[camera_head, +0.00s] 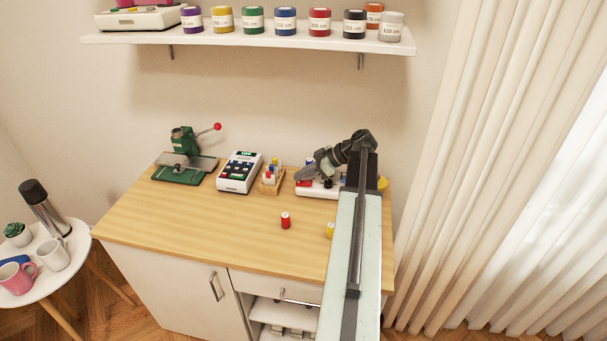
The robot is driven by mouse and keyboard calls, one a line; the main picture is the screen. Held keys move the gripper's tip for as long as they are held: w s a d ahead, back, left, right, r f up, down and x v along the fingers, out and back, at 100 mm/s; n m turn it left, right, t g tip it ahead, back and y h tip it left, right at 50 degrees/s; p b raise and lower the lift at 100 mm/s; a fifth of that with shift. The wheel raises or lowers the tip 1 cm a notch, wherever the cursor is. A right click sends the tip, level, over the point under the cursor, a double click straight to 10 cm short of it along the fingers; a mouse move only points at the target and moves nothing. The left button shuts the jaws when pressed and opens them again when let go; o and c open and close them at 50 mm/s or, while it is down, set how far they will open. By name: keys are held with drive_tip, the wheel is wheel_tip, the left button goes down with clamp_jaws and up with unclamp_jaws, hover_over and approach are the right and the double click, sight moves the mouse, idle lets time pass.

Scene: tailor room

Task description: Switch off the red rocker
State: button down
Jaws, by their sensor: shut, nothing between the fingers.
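A white unit (316,192) lies at the back right of the wooden worktop, partly hidden by my arm and gripper. A small red part (304,183) shows at its left end and looks like the red rocker. It is too small to tell which way it is tipped. My gripper (301,175) is shut and empty, pointing down and left just over the red part. I cannot tell whether it touches it.
On the worktop (190,225) stand a green press (183,165), a white keyed machine (240,172), a wooden spool holder (271,181), a red spool (286,220) and a yellow spool (330,230). A shelf (250,39) with jars hangs above. The front left worktop is clear.

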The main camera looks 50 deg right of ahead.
sight(299, 182)
drive_tip(key=r+p, duration=0.4)
drive_tip(key=shift+w+a+r, duration=0.25)
drive_tip(key=shift+w, duration=0.05)
drive_tip(key=w+r+p+v, duration=0.1)
drive_tip(key=p+v, duration=0.7)
drive_tip(key=v, duration=0.1)
drive_tip(key=shift+a+r, duration=0.25)
drive_tip(key=shift+r, duration=0.25)
